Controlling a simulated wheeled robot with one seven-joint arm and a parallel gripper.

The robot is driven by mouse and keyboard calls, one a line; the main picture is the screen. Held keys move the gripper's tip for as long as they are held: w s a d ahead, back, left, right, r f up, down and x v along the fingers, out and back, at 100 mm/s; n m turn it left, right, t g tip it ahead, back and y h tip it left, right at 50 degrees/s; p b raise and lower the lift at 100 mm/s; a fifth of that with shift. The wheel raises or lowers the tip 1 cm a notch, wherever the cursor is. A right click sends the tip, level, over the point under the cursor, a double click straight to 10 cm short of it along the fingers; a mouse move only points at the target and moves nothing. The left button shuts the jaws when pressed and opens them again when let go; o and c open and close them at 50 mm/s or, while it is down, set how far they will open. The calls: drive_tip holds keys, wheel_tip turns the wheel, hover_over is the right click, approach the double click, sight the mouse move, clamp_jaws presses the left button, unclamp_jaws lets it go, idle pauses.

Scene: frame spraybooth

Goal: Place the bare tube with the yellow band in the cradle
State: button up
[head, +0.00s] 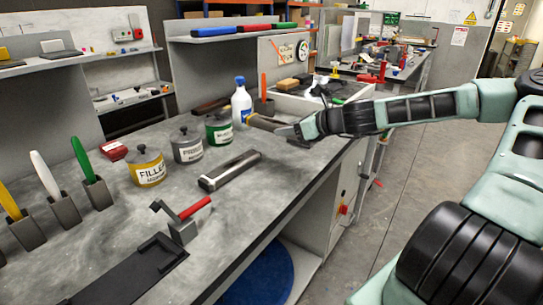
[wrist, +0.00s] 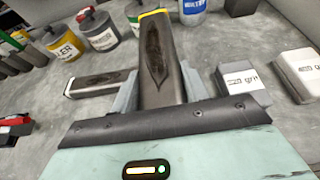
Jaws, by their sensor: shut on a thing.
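My gripper (head: 284,128) is shut on a bare grey-brown tube (wrist: 160,60) and holds it above the bench. In the wrist view the tube points away from me between the two fingers, with a yellow band (wrist: 152,13) at its far end and a dark mark on its top face. In the head view the held tube (head: 262,122) is near the spray bottle. A black fixture (head: 125,278) at the bench's front, with a red-handled clamp (head: 190,213), looks like the cradle. No tube shows in it.
Another grey tube (head: 230,171) lies mid-bench. Yellow (head: 150,172), grey (head: 187,150) and green (head: 219,132) cans and a blue-and-white bottle (head: 241,103) stand behind it. Upright holders with coloured handles (head: 92,180) are at left.

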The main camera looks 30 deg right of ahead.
sight(288, 161)
wheel_tip(288, 161, down, 8)
drive_tip(key=shift+f+b, duration=0.1)
drive_tip(key=shift+b, duration=0.3)
drive_tip(key=o, duration=1.1)
drive_tip(key=shift+f, duration=0.1)
